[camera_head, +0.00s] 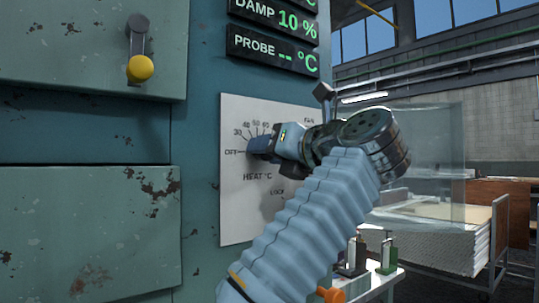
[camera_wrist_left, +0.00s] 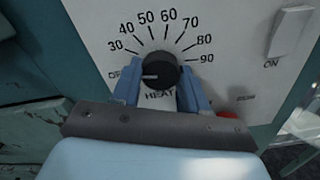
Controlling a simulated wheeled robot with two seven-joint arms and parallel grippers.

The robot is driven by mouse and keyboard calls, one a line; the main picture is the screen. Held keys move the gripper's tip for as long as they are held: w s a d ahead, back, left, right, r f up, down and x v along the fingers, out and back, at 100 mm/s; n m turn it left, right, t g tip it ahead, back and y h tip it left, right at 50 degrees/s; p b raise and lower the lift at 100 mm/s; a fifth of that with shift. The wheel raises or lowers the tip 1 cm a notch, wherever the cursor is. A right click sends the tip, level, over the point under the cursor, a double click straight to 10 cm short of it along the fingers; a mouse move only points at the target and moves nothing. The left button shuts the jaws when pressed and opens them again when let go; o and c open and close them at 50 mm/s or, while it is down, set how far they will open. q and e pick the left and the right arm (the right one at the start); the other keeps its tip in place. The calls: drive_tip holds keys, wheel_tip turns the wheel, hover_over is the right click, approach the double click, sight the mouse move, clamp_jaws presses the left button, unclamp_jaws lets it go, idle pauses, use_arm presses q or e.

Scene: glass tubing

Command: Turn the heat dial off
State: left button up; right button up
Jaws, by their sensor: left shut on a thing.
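The heat dial (camera_wrist_left: 160,66) is a round black knob on a pale panel (camera_head: 236,195), with a printed scale from OFF through 30 to 90. A pale pointer mark on its face points left, close to the OFF label, which is partly hidden by a finger. My left gripper (camera_head: 262,144) is at the panel with its blue fingers on either side of the dial, shut on it. The left wrist view shows both fingers (camera_wrist_left: 158,84) hugging the knob. In the head view the dial itself is mostly hidden by the gripper.
A pale switch (camera_wrist_left: 290,30) marked ON and a red button (camera_wrist_left: 229,115) are on the panel to the dial's right. Displays (camera_head: 272,48) hang above. A yellow-knobbed lever (camera_head: 139,66) is on the green door at left. A cart (camera_head: 440,250) stands at right.

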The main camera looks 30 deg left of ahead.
use_arm(q)
drive_tip(key=shift+f+n, duration=0.15)
drive_tip(key=shift+n, duration=1.25)
drive_tip(key=o, duration=1.1)
drive_tip(key=shift+c, duration=0.2)
drive_tip(key=v, duration=1.4)
drive_tip(key=shift+p, duration=0.35)
drive_tip(key=shift+a, duration=0.1)
